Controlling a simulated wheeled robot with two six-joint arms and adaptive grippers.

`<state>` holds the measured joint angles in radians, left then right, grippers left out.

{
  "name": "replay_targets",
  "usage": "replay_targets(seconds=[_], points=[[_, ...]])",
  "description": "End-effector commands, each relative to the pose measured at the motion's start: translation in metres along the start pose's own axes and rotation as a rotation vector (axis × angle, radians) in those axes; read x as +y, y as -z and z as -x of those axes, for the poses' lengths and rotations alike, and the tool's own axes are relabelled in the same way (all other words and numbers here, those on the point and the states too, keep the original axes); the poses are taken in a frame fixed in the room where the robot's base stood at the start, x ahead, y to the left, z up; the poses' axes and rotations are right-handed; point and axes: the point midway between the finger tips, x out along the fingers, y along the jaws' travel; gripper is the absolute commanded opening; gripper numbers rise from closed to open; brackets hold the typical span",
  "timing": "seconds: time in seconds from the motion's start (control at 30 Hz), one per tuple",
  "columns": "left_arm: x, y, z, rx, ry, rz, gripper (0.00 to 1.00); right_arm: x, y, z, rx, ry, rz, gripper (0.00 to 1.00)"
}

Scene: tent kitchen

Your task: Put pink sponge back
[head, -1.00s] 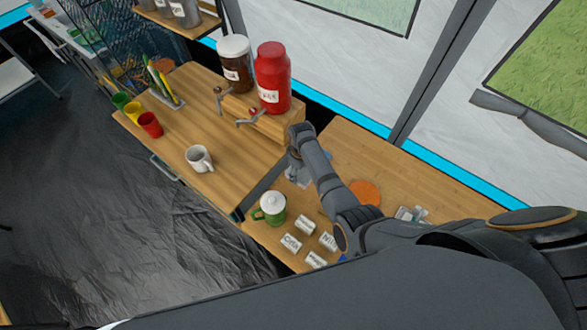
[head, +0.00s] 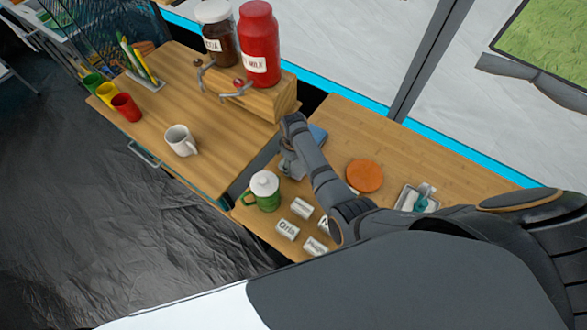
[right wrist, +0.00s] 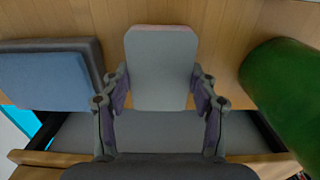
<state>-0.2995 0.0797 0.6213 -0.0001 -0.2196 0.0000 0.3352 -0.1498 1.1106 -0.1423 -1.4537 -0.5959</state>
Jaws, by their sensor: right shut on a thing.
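My right gripper (head: 289,166) is over the wooden counter between the green lidded mug and a blue sponge-like block (head: 318,136). In the right wrist view its fingers (right wrist: 161,92) are shut on the two sides of a flat block. This block, the pink sponge (right wrist: 162,60), shows a grey face with a thin pink edge at its far end. In the head view it is hidden by my wrist. I cannot tell whether it touches the counter. The blue block (right wrist: 45,78) lies left of it in the wrist view. My left gripper is not in view.
The green mug (head: 263,194) stands close beside the gripper. An orange disc (head: 365,175) and a small white tray (head: 402,200) lie to the right. The wooden dispenser stand (head: 262,98) is just behind my wrist.

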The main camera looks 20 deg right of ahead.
Motion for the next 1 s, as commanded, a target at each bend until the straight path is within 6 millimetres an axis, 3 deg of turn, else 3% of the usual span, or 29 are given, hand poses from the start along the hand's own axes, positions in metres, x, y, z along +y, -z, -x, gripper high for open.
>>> replay_targets(seconds=[0.03, 0.4, 0.43, 0.57, 1.0], points=[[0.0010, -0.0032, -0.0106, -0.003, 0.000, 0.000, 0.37, 0.0003, 0.0007, -0.0095, 0.002, -0.001, 0.000, 0.20], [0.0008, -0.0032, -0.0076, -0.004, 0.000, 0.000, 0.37, 0.0001, 0.0005, -0.0089, 0.001, 0.000, 0.000, 0.20], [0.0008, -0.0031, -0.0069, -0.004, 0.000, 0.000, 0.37, 0.0002, 0.0006, -0.0079, 0.001, -0.001, 0.000, 0.63], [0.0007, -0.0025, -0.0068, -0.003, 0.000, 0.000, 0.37, 0.0003, 0.0005, -0.0078, 0.001, -0.001, 0.000, 0.81], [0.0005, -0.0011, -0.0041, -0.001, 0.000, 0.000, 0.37, 0.0005, 0.0008, -0.0024, 0.002, -0.002, 0.000, 0.82]])
